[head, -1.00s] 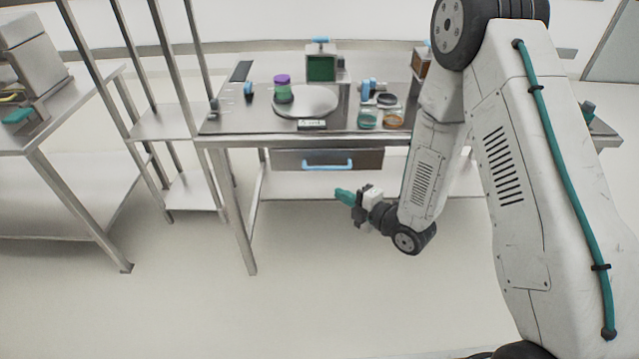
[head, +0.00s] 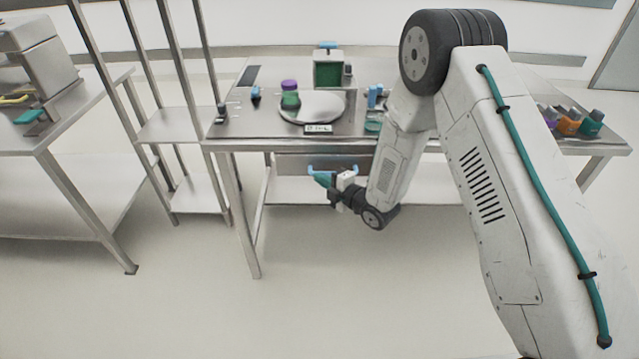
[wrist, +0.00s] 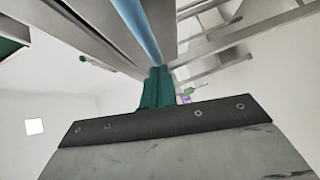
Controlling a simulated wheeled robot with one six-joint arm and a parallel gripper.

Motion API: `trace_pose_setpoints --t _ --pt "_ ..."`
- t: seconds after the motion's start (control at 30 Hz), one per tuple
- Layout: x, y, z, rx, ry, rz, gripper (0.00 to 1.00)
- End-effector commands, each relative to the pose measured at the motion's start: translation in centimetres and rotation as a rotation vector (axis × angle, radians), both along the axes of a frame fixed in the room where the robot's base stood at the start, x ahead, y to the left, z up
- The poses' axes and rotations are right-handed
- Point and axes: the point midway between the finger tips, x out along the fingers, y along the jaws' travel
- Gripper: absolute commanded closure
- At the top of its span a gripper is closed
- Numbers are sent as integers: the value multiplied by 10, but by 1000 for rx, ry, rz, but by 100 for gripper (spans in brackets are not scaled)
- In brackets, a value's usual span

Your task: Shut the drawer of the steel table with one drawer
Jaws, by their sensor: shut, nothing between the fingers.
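The steel table (head: 250,130) stands ahead in the head view, with a grey drawer front (head: 290,163) under its top. The drawer's blue bar handle (head: 345,168) is partly hidden by my gripper. I cannot tell how far the drawer stands out. My gripper (head: 321,178) has teal fingers, shut and empty, at the handle's left part; contact is unclear. In the wrist view, the fingers (wrist: 158,75) point up the picture, with the blue handle (wrist: 136,25) running diagonally beyond their tips.
On the tabletop are a round plate (head: 322,106), a green jar with a purple lid (head: 290,95) and a green-fronted box (head: 328,70). Several coloured bottles (head: 568,122) stand at the right. An open shelf rack (head: 180,125) is at the left. The floor in front is clear.

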Motion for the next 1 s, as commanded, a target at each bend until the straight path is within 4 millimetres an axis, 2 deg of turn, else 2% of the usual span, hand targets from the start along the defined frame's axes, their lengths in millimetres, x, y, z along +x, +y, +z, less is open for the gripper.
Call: trace_pose_setpoints --t 0.23,0.43,0.57,1.0 --pt "2 0 0 0 0 0 100" --pt "35 -1 0 1 -2 0 100" --pt "49 -2 0 -1 -1 -1 100" --pt "50 -2 3 0 -4 -6 100"
